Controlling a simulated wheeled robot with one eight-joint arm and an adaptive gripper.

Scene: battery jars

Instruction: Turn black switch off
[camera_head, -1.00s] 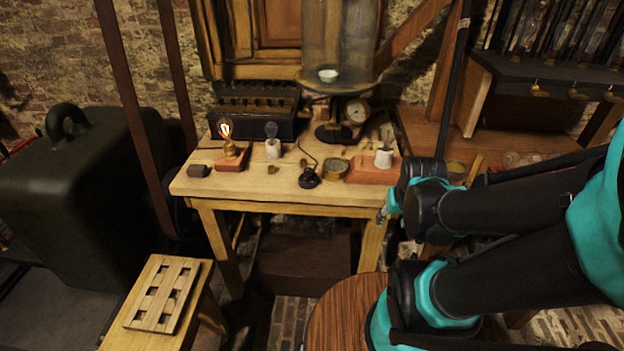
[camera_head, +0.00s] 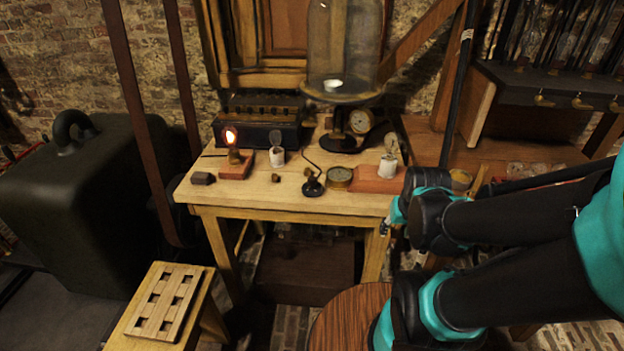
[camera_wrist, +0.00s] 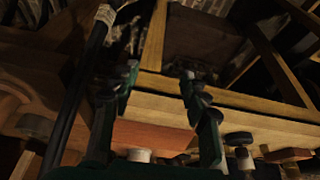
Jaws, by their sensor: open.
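A small black round-based device with a thin upright stem, likely the black switch (camera_head: 312,187), stands near the front edge of the wooden table (camera_head: 250,200). What looks like its round base shows in the wrist view (camera_wrist: 238,138), right of my fingers. A glowing bulb (camera_head: 231,137) stands on a red-brown block at the table's left. My gripper (camera_head: 386,224) is near the table's right front corner, to the right of the black device and apart from it. In the wrist view my gripper (camera_wrist: 158,85) has its fingers spread, with nothing between them.
A glass bell jar (camera_head: 343,50) stands behind.

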